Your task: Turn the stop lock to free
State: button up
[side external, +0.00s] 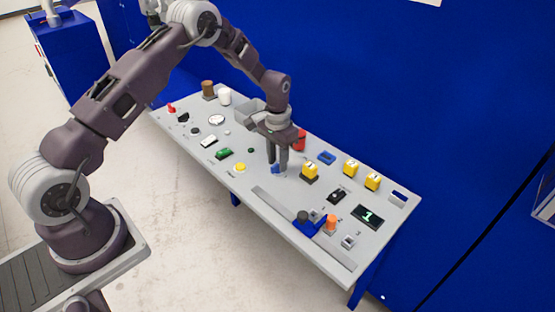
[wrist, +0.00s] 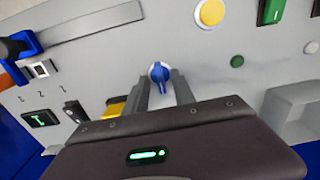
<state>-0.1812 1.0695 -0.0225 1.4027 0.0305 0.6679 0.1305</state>
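A round blue knob (wrist: 158,73) with a raised grip bar, which I take for the stop lock, sits on the grey panel; any label on it is not readable. Its blue edge also shows in the side view (side external: 278,170), partly hidden by the fingers. My gripper (side external: 277,170) points down over this knob. In the wrist view the two fingers (wrist: 162,84) stand apart on either side of the knob's grip bar, with a gap between them. Whether a finger touches the knob is not clear.
A yellow button (side external: 240,168) and a yellow cube (side external: 310,173) stand near the gripper. A red cylinder (side external: 299,140) is behind it. A slider with a blue carriage (side external: 308,224) lies toward the front right. A grey bin (side external: 248,109) is at the back.

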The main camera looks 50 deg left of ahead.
aim_at(277, 164)
notch_tip(277, 164, up, 7)
jog(key=shift+r, duration=0.1)
dwell(0.3)
jog(key=s+d+r+t, duration=0.25)
jog(key=s+r, duration=0.45)
jog(key=r, duration=0.4)
jog(key=s+d+r+t, duration=0.1)
jog(key=s+d+r, duration=0.2)
jog(key=s+r, duration=0.6)
jog(key=s+d+r+t, duration=0.1)
jog(key=s+r, duration=0.1)
jog(key=s, duration=0.6)
jog(key=s+d+r+t, duration=0.1)
jog(key=s+r, duration=0.1)
jog(key=s, duration=0.7)
jog(key=shift+s+d, duration=0.25)
jog(key=shift+d, duration=0.1)
